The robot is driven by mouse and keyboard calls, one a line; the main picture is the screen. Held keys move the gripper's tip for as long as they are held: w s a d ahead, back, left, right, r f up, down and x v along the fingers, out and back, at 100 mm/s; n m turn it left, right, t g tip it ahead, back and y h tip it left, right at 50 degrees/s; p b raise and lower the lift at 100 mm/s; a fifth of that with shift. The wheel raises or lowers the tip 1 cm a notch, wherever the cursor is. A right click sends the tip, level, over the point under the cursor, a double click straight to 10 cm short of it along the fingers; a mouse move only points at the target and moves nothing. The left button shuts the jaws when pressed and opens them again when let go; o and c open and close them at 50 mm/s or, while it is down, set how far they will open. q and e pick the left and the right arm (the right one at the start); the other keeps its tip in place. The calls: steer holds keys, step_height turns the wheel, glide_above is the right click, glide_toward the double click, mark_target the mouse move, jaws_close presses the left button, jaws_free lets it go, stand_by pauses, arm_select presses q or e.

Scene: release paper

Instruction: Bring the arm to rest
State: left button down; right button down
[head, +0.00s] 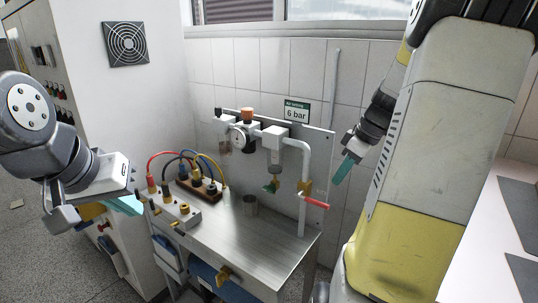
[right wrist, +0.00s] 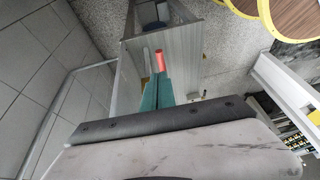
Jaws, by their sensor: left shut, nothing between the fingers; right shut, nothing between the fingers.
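My left gripper (head: 124,206) is at the left of the head view, to the left of the steel bench. Its teal fingers are shut and empty. My right gripper (head: 343,171) hangs in the air to the right of the bench's back panel, teal fingers pointing down and left. In the right wrist view its fingers (right wrist: 155,92) are together with nothing between them. A red valve handle (head: 315,202) is below and left of the right gripper, apart from it in the head view. It also shows beyond the fingertips in the right wrist view (right wrist: 160,61).
A white pipe (head: 304,190) and regulator (head: 243,137) stand at the back panel. A white cabinet (head: 160,85) is at left.

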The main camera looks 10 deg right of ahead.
steer(key=s+a+r+m+t, duration=0.1)
steer(key=s+a+r+m, duration=0.1)
steer(key=s+a, duration=0.2)
steer(key=s+a+r+m+t, duration=0.1)
steer(key=s+a+r+m, duration=0.2)
steer(key=a, duration=0.6)
steer(key=s+a+r+m+t+h, duration=0.1)
steer(key=s+a+r+m, duration=0.1)
steer(key=s+a, duration=0.4)
steer(key=shift+s+a+r+m, duration=0.15)
steer(key=shift+a+r+m, duration=0.05)
steer(key=shift+r+m, duration=0.2)
stand_by(0.5)
